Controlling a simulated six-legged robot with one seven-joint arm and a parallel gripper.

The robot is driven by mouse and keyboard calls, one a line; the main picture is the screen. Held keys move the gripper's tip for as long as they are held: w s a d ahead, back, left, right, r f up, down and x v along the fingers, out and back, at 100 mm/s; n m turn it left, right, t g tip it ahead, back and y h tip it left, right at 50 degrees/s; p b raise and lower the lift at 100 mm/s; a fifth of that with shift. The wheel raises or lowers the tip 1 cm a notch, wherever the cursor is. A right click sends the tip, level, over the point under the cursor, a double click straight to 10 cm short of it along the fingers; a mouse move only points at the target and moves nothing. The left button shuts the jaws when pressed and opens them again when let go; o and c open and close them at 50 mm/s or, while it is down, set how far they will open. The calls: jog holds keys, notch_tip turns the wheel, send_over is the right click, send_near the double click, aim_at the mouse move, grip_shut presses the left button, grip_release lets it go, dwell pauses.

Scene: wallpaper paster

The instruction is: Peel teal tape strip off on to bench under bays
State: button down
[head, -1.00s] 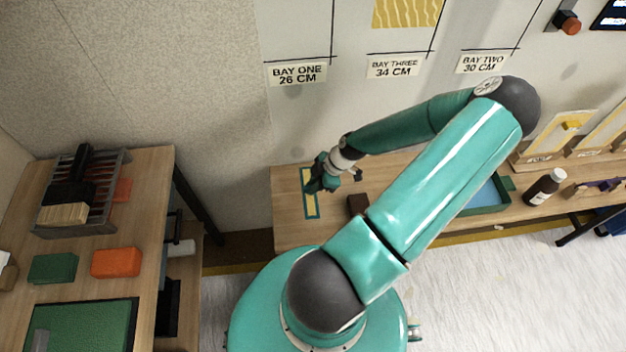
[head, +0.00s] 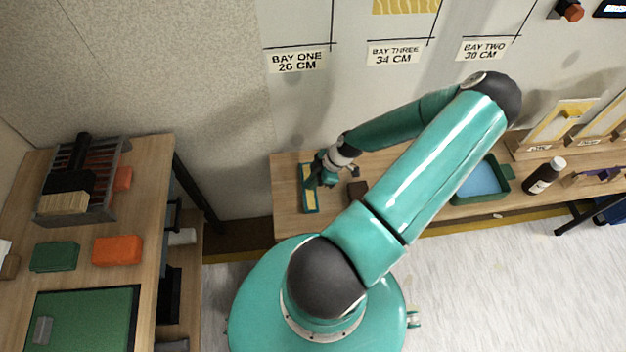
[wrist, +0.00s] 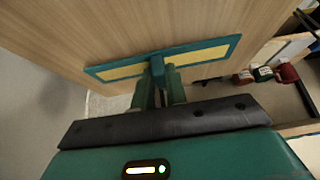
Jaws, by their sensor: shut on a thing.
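A narrow yellow panel edged with teal (head: 309,202) lies on the wooden bench (head: 285,222) under the bay labels. In the wrist view, the teal tape strip (wrist: 222,40) borders the yellow panel (wrist: 205,55). My gripper (head: 316,183) is over the panel's right side in the head view. In the wrist view my gripper (wrist: 160,82) is shut at the middle of the panel's near long edge, on what looks like the teal strip. The fingers hide part of that edge, and the exact grip cannot be seen clearly.
A dark brown block (head: 357,192) lies right of my gripper. A side table with a rack (head: 112,190) and an orange block (head: 117,251) is at left.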

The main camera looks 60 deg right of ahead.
jog(key=shift+f, duration=0.65)
jog(key=c, duration=1.3)
grip_release()
jog(key=shift+c, duration=0.2)
jog(key=v, duration=1.3)
jog(key=shift+s+d+r, duration=0.15)
jog(key=shift+d+r, duration=0.05)
jog(key=shift+r, duration=0.1)
